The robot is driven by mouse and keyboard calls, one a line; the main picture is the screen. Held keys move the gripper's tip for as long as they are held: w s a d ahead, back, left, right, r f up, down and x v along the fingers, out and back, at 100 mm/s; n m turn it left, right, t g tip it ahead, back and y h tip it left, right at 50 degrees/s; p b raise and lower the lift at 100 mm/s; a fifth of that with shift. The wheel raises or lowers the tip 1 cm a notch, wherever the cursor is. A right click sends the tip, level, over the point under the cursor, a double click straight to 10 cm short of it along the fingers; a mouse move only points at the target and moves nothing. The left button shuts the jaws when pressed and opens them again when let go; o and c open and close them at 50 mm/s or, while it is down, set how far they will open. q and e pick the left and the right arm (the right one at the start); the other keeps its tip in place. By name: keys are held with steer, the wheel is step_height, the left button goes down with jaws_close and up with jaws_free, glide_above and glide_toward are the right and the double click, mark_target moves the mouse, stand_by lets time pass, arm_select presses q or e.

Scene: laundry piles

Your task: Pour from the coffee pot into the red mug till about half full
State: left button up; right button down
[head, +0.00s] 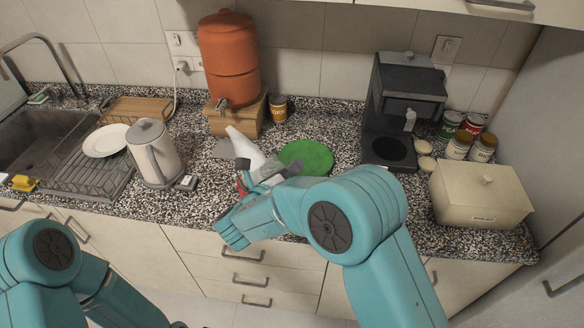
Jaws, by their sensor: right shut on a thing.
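My right gripper (256,174) is over the counter, in front of the orange dispenser, and is shut on a white, tapering vessel (243,146). The vessel leans to the upper left; it looks like the coffee pot, though its lower part is hidden by my gripper. A small bit of red, likely the red mug (242,188), shows just below, mostly hidden behind my right wrist. I cannot see into it, nor any stream of coffee. My left arm shows at the lower left, but its gripper is out of view.
A kettle (155,154) and a dish rack (92,176) with a white plate (106,140) stand left. A green plate (306,157) lies right of the gripper. The orange dispenser (230,62) is behind. A coffee machine (400,105), cans and a bread box (480,197) stand right.

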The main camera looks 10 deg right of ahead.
steer(key=shift+d, duration=0.15)
steer(key=shift+s+r, duration=0.2)
steer(key=shift+w+a+f, duration=0.15)
steer(key=shift+a, duration=0.1)
steer(key=shift+w, duration=0.15)
arm_select(q)
steer(key=shift+w+r, duration=0.1)
steer(key=shift+w, duration=0.2)
arm_select(e)
steer(key=shift+d, duration=0.2)
arm_select(q)
steer(key=shift+a, duration=0.1)
arm_select(e)
steer(key=shift+a, duration=0.2)
steer(key=shift+w+f+n, duration=0.1)
steer(key=shift+f+n, duration=0.05)
steer(key=shift+n, duration=0.15)
arm_select(q)
steer(key=shift+w, duration=0.25)
arm_select(e)
steer(key=shift+d, duration=0.1)
